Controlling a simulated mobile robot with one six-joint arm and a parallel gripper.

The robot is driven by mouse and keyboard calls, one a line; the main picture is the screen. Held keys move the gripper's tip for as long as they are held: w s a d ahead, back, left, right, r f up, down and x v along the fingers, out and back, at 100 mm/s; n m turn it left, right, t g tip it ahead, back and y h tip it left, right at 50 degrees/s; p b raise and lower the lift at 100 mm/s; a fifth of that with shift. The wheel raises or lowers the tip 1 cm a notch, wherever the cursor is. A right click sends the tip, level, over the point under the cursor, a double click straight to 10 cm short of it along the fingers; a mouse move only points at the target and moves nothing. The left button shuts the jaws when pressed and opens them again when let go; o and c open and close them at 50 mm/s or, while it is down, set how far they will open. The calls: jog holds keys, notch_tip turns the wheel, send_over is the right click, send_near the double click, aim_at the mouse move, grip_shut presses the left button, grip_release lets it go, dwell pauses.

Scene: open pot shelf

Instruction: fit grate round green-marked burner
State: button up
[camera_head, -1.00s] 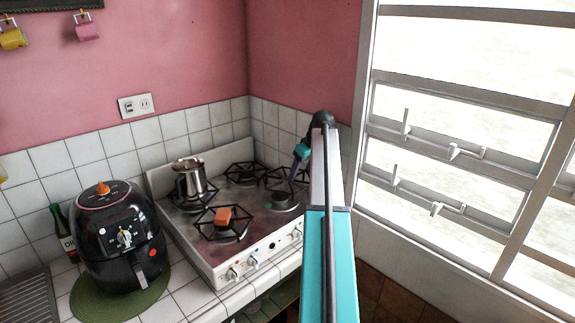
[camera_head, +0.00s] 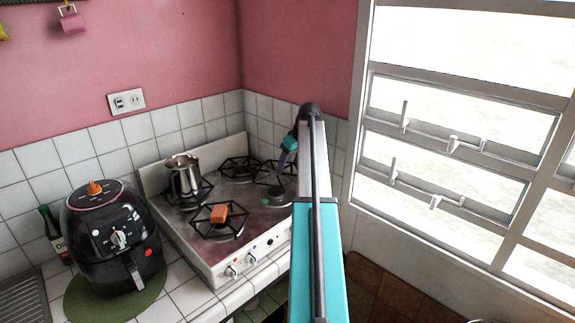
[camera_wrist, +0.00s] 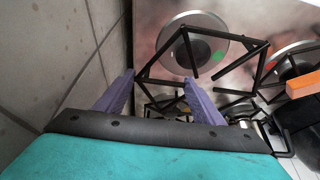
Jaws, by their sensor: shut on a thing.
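The burner (camera_head: 278,198) with a green mark is a dark disc at the right front of the hob. In the wrist view the burner (camera_wrist: 178,45) is a pale-rimmed disc with the green mark on it. My gripper (camera_wrist: 157,78) has purple fingers, shut on one side of a black wire grate (camera_wrist: 188,50). The grate overlaps the lower part of the disc and is off centre from it. In the head view the grate (camera_head: 272,172) shows beyond the burner, and my gripper (camera_head: 282,168) is partly hidden by my arm. I cannot tell the height of the grate.
A metal pot (camera_head: 183,176) stands on the back-left burner, and another grate (camera_head: 239,168) is behind. The tiled wall (camera_wrist: 55,50) is close to my gripper. A black air fryer (camera_head: 112,240) stands left of the hob.

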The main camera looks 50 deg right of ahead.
jog(key=shift+f+b, duration=1.15)
jog(key=shift+f, duration=1.55)
jog(key=shift+s, duration=0.1)
jog(key=shift+f, duration=0.45)
dwell(0.5)
jog(key=o, duration=1.4)
jog(key=shift+f, duration=0.1)
jog(key=shift+s+b, duration=0.1)
jog(key=shift+b, duration=0.25)
jog(key=shift+b+v, duration=1.95)
jog(key=shift+v, duration=5.05)
